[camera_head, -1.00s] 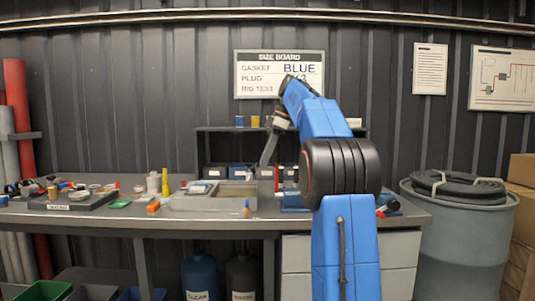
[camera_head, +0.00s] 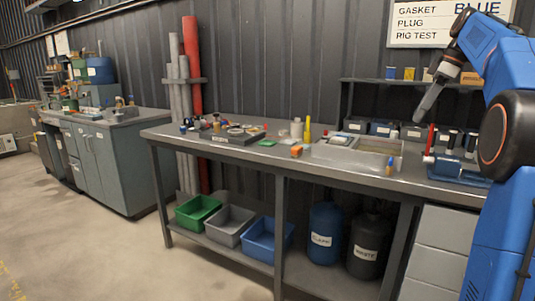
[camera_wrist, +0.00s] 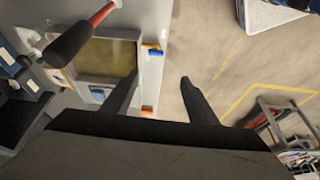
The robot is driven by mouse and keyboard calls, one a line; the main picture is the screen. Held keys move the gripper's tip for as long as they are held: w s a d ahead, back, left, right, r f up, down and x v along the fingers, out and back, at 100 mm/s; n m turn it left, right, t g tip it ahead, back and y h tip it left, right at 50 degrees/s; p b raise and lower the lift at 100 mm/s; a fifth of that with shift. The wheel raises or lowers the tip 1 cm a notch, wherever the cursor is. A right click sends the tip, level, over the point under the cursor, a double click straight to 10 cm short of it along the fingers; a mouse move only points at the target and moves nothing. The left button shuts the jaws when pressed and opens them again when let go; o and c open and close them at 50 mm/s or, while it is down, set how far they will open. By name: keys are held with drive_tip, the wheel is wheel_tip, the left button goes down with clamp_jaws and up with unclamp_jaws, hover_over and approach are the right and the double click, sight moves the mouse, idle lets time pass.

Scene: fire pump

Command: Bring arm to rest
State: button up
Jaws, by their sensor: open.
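My arm is blue with black joints and stands at the right of the head view, bent over the workbench (camera_head: 225,146). My gripper (camera_head: 428,102) hangs in front of the shelf, above the bench top, pointing down and left. In the wrist view my gripper (camera_wrist: 155,92) shows two dark fingers spread apart with nothing between them. Below them are the bench edge, a shallow tray (camera_wrist: 108,58) and the floor. A dark-handled tool with a red shaft (camera_wrist: 72,38) shows at the upper left of the wrist view.
A small shelf (camera_head: 375,82) stands at the back of the bench. Green, grey and blue bins (camera_head: 268,240) and two cylinders (camera_head: 326,235) are under the bench. Open floor (camera_head: 90,255) lies at the left.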

drive_tip(key=s+a+f+m+h, duration=0.1)
drive_tip(key=s+a+f+m, duration=0.2)
drive_tip(key=s+a+f, duration=0.45)
drive_tip(key=s+a+f+m+h, duration=0.1)
drive_tip(key=s+a+f+m, duration=0.25)
drive_tip(key=s+a, duration=0.55)
drive_tip(key=s+a+f+m+t, duration=0.1)
drive_tip(key=s+a+f+m, duration=0.1)
drive_tip(key=s+f, duration=0.7)
drive_tip(key=s+a+f+m+t+h, duration=0.1)
drive_tip(key=s+a+f, duration=0.4)
drive_tip(key=s+f, duration=0.5)
wheel_tip(320, 180, down, 5)
drive_tip(key=shift+s+f+m+h, duration=0.15)
drive_tip(key=shift+m+h, duration=0.15)
drive_tip(key=shift+m, duration=0.35)
idle(0.4)
